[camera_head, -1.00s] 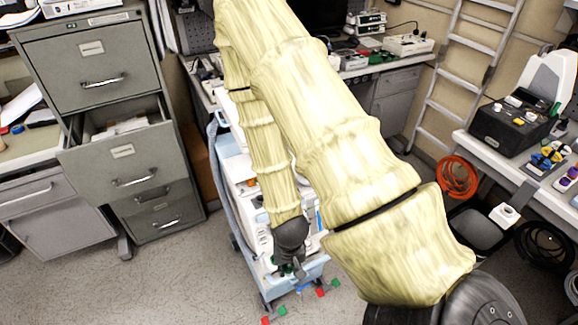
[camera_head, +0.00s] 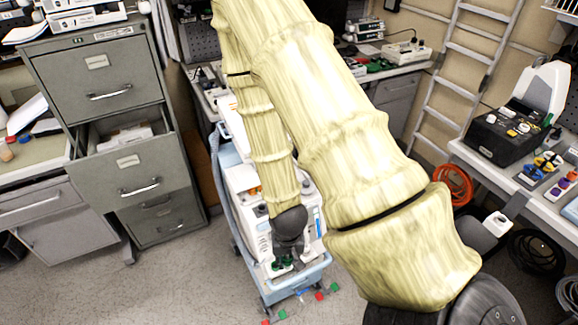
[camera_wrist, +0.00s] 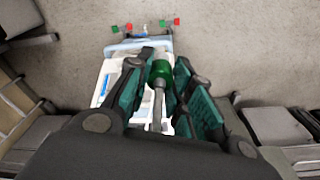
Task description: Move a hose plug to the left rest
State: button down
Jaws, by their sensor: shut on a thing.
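My gripper (camera_wrist: 157,85) is shut on a green hose plug (camera_wrist: 160,71) with a grey stem, which lies between its green-padded fingers in the wrist view. In the head view my gripper (camera_head: 283,262) points down over the front of a cart, and the plug cannot be told apart from the finger pads. The cart (camera_head: 314,277) is light blue and carries white pump equipment (camera_head: 243,178). My arm covers much of it. I cannot make out the left rest in either view.
A grey filing cabinet (camera_head: 96,67) with an open drawer stands left of the cart. A ladder (camera_head: 452,80) and a workbench with equipment are at the right. Red and green tips (camera_head: 320,297) show low by the cart.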

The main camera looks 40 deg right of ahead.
jog(key=shift+w+d+b, duration=0.2)
jog(key=shift+w+d, duration=1.6)
jog(key=shift+w, duration=2.85)
jog(key=shift+w+d+b, duration=0.2)
jog(key=shift+w+d, duration=1.65)
jog(key=shift+w, duration=2.75)
jog(key=shift+w+d+b, duration=0.2)
jog(key=shift+w+d, duration=1.6)
jog(key=shift+w, duration=2.85)
jog(key=shift+f+b, duration=1.45)
jog(key=shift+f, duration=1.2)
jog(key=shift+s+f+b, duration=0.1)
jog(key=shift+f+b, duration=0.65)
jog(key=shift+f, duration=0.85)
jog(key=c, duration=1.2)
grip_release()
jog(key=shift+r, duration=0.15)
jog(key=r, duration=0.7)
jog(key=s+a+r, duration=0.1)
jog(key=r, duration=0.3)
jog(key=shift+r, duration=0.35)
